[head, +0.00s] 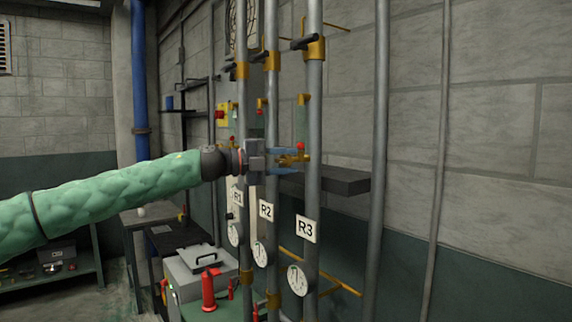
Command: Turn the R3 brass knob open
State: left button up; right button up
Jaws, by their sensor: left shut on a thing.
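The R3 pipe (314,125) is a grey vertical pipe, the rightmost of three labelled ones. Its white R3 label (306,229) hangs below the gripper's height, above a round gauge (299,280). The R3 brass knob (301,158) sits on the near left side of this pipe, with a small red part just above it. My left gripper (286,160) reaches in from the left, past the R1 and R2 pipes, with its blue fingers shut on the brass knob. The fingers partly hide the knob. My right gripper is not in view.
The R2 pipe (271,120) and R1 pipe (242,110) stand close by on the left. A dark shelf (340,180) is behind R3. A grey machine (196,268) and red bottle (208,290) are low at left.

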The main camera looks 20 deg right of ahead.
aim_at(277, 162)
pick_arm(q)
jog(key=shift+f, duration=0.1)
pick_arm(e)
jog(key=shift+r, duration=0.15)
pick_arm(q)
jog(key=o, duration=0.9)
jog(key=shift+a, duration=0.1)
jog(key=shift+a, duration=0.2)
jog(key=a+b, duration=0.1)
jog(key=a, duration=0.2)
jog(key=a+b, duration=0.2)
jog(key=a, duration=0.1)
jog(key=shift+w+a, duration=0.2)
jog(key=shift+a, duration=0.45)
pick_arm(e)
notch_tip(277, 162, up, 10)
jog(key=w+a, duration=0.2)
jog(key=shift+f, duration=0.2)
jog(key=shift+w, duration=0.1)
